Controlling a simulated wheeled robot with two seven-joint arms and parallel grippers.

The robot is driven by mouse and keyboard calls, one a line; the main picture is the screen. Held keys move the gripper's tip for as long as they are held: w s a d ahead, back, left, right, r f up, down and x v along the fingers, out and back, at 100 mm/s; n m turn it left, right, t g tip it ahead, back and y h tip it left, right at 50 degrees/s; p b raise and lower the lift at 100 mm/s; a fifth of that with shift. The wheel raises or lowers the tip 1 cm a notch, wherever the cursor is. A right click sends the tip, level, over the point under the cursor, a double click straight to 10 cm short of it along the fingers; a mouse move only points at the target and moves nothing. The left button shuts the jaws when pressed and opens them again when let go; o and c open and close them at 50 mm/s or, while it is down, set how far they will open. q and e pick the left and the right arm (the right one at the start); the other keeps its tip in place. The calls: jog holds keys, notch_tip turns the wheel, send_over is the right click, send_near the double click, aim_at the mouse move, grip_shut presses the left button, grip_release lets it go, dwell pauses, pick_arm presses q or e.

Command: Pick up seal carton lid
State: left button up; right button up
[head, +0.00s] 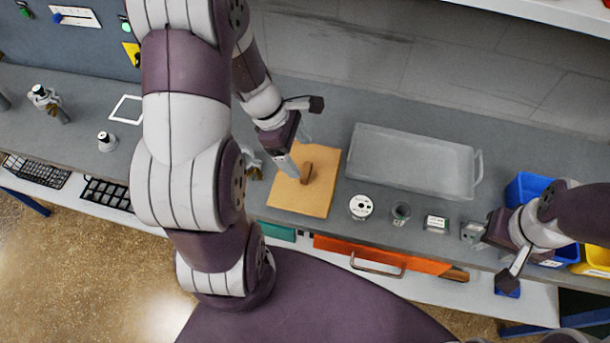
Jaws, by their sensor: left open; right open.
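My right gripper (478,233) comes in from the right and is open, low over the front of the grey bench. A small grey piece shows at its fingertips; I cannot tell whether it is a separate thing or part of the fingers. Just left of it stands a small grey box with a white label (436,223), apart from the gripper. I cannot tell for sure which thing is the seal carton lid. My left gripper (289,168) is open and points down over a tan board (300,205), beside a brown block (306,173). Its fingertips are partly unclear.
A white-topped round container (361,207) and a grey cup (401,213) stand in the front row. A grey tray (412,160) lies behind them. Blue (525,187) and yellow bins (596,261) are by my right arm. An orange drawer front (385,255) is below the edge.

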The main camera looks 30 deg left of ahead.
aim_at(306, 170)
pick_arm(q)
jog(key=x, duration=0.3)
jog(key=b+x, duration=0.1)
jog(key=shift+s+d+f, duration=0.1)
jog(key=shift+s+f, duration=0.2)
jog(key=shift+f, duration=0.05)
jog(key=shift+w+f, duration=0.15)
jog(key=shift+f, duration=0.15)
jog(key=c, duration=1.1)
